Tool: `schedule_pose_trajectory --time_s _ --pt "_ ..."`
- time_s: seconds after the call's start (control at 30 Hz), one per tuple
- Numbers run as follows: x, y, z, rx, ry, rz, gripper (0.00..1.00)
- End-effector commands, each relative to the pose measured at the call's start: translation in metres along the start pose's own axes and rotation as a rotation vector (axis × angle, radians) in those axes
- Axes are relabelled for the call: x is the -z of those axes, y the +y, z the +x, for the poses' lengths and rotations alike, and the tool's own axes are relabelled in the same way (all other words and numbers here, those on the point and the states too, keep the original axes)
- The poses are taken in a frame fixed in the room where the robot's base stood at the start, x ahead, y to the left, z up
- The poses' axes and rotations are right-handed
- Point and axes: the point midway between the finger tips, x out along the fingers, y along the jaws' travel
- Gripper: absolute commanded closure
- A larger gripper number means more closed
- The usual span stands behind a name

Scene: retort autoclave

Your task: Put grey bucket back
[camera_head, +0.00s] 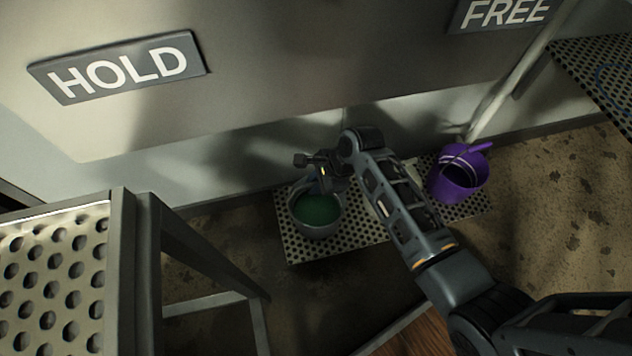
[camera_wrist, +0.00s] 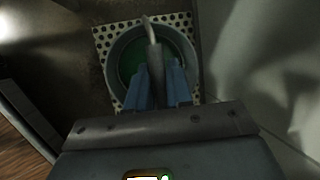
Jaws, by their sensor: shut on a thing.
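The grey bucket (camera_head: 319,229) has green contents and sits over the left part of a perforated metal plate (camera_head: 303,248) low by the wall. I cannot tell whether its base touches the plate. My gripper (camera_head: 325,178) is above the bucket, shut on its handle. In the wrist view, my gripper's two bluish fingers (camera_wrist: 160,82) close around the grey handle (camera_wrist: 151,32) over the bucket (camera_wrist: 116,66). The perforated plate (camera_wrist: 103,33) shows around the bucket there. My arm hides the middle of the plate in the head view.
A purple bucket (camera_head: 455,184) with a purple handle stands at the plate's right part. A perforated table (camera_head: 50,268) with a metal frame stands at the left. A perforated shelf (camera_head: 597,62) is at upper right. Signs read HOLD (camera_head: 118,68) and FREE (camera_head: 505,13). A pipe (camera_head: 507,85) slants near the purple bucket.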

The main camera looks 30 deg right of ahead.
Motion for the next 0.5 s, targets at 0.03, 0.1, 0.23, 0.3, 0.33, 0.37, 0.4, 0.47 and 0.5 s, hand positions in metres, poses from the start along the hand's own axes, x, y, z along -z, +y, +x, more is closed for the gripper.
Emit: schedule_pose_trajectory --time_s 0.03,0.1,0.23,0.3,0.33,0.37,0.4,0.47,0.5 --pt "-0.0001 -0.0009 0.0005 0.002 -0.001 0.0 1.0" --pt "0.0004 0.0004 0.001 -0.001 0.0 0.0 0.73" --pt "0.0004 0.0004 0.001 -0.001 0.0 0.0 0.6" --pt "0.0003 0.0004 0.0009 -0.001 0.0 0.0 0.54" --pt "0.0003 0.0004 0.0009 -0.001 0.0 0.0 0.54" --pt "0.0003 0.0003 0.0009 -0.001 0.0 0.0 0.54" --pt "0.0003 0.0004 0.0009 -0.001 0.0 0.0 0.54" --pt "0.0003 0.0004 0.0009 -0.001 0.0 0.0 0.54" --pt "0.0003 0.0003 0.0008 0.0 0.0 0.0 0.54"
